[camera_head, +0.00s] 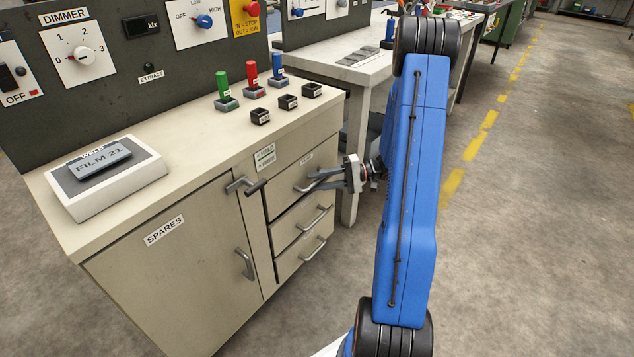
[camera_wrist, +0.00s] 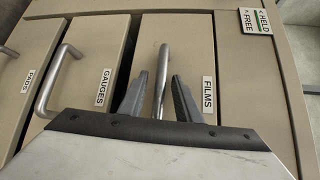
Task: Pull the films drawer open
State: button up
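The films drawer (camera_head: 287,182) is the top drawer at the right of the beige cabinet; its front looks flush and shut. In the wrist view its front (camera_wrist: 188,50) carries the FILMS label and a grey bar handle (camera_wrist: 163,62). My gripper (camera_head: 316,181) is at this handle. In the wrist view the two fingers of my gripper (camera_wrist: 160,88) stand one on each side of the bar, with a gap on both sides. The gripper is open around the handle and not closed on it. The fingers partly hide the handle in the head view.
The gauges drawer (camera_wrist: 92,70) and pads drawer (camera_wrist: 35,55) have similar handles. A SPARES door (camera_head: 180,260) is at the left. Open floor (camera_head: 540,220) lies right.

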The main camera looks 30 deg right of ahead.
jog(key=shift+w+a, duration=0.1)
jog(key=shift+a, duration=0.05)
grip_shut()
jog(key=s+d, duration=0.4)
jog(key=s, duration=0.8)
jog(key=s+d, duration=0.5)
jog(key=s, duration=0.8)
jog(key=shift+d, duration=0.1)
grip_release()
